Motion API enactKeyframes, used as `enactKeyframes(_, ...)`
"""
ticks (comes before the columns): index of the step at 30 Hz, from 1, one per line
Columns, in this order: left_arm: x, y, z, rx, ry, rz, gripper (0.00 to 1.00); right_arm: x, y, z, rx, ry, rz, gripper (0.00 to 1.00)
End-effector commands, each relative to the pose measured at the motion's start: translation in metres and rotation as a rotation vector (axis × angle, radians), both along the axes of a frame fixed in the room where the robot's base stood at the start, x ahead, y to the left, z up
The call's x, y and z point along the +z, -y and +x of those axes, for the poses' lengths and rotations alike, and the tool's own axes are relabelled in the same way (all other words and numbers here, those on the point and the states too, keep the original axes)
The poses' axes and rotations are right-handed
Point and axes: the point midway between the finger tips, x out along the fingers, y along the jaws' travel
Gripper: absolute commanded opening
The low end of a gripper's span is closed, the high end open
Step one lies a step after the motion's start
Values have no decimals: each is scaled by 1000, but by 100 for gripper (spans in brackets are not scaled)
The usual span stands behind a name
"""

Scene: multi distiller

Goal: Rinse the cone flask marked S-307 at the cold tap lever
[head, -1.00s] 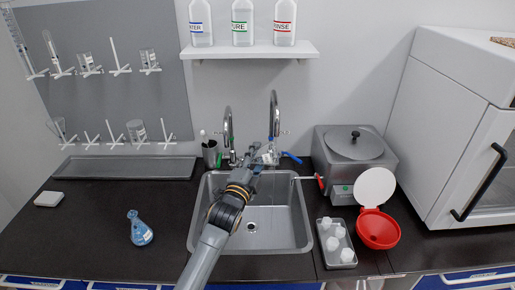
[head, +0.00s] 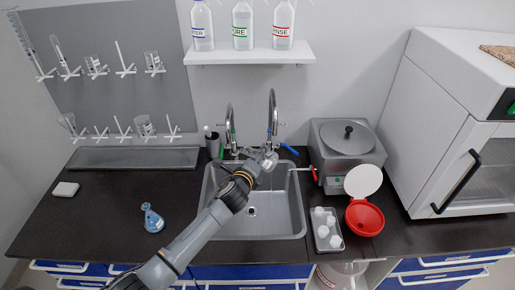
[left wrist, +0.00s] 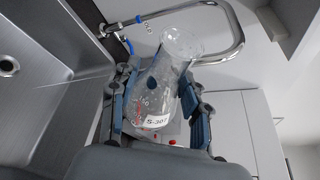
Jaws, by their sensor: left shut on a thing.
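My left gripper (head: 266,160) is over the back of the sink, close to the base of the right gooseneck tap (head: 272,112). In the left wrist view its fingers (left wrist: 160,100) are shut on a clear cone flask (left wrist: 150,100) with a label reading S-30 and a partly hidden last character. The flask is tilted, its mouth beside the curved spout (left wrist: 238,35); I cannot tell if they touch. No water stream shows. A blue lever (head: 290,150) sticks out right of the tap; blue parts by the tap show in the wrist view (left wrist: 127,45). My right gripper is out of view.
The steel sink (head: 285,225) has a second tap (head: 229,125) at left. A blue flask (head: 152,220) stands on the left counter. A drying rack (head: 110,90) hangs at left.

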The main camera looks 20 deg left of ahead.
Motion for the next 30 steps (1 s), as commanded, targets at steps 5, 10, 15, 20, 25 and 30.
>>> enactKeyframes(5,-1,0,1,-1,-29,114,8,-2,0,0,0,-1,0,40)
enactKeyframes(10,0,0,1,1,-98,359,8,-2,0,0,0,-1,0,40)
enactKeyframes(15,-2,0,0,2,-141,491,8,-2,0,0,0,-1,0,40)
enactKeyframes(20,0,1,1,2,-201,712,8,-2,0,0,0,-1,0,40)
enactKeyframes(25,-2,0,0,3,-261,910,8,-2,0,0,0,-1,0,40)
enactKeyframes(30,-3,0,0,2,-265,921,8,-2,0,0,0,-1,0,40)
